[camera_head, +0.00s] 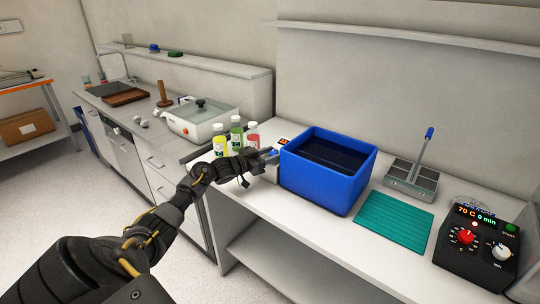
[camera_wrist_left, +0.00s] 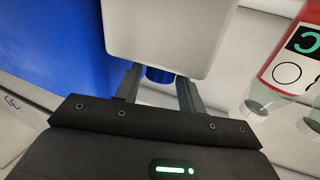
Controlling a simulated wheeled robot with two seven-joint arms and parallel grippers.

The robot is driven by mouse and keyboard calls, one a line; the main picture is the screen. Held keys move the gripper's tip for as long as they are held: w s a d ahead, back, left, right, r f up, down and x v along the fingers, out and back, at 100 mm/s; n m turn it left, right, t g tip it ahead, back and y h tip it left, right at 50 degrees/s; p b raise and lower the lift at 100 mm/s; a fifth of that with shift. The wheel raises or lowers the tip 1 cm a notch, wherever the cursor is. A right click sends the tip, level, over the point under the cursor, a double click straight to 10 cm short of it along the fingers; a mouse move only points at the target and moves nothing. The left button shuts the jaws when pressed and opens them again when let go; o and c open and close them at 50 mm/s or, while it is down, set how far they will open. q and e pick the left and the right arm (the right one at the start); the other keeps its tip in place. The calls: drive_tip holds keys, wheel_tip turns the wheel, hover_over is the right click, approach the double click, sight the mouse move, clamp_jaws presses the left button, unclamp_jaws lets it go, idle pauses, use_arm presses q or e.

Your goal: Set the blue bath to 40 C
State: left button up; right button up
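The blue bath (camera_head: 325,183) is an open blue tub with dark liquid, standing on the white bench. A white control box (camera_head: 270,172) is at its left side, with a small display (camera_head: 283,142) showing orange digits too small to read. My left gripper (camera_head: 266,158) is at this box. In the left wrist view, its fingers (camera_wrist_left: 160,88) lie one on each side of a blue knob (camera_wrist_left: 159,75) below the box. They are very close to the knob, but whether they press on it is not clear. My right gripper is not in view.
A green mat (camera_head: 394,219), a metal holder (camera_head: 411,181) and a black control unit (camera_head: 474,249) reading 70 C and 0 min are to the right.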

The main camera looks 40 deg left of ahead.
use_arm(q)
drive_tip(key=shift+s, duration=0.1)
drive_tip(key=b+v, duration=0.2)
drive_tip(key=v, duration=0.8)
drive_tip(key=shift+s, duration=0.3)
drive_tip(key=shift+a, duration=0.1)
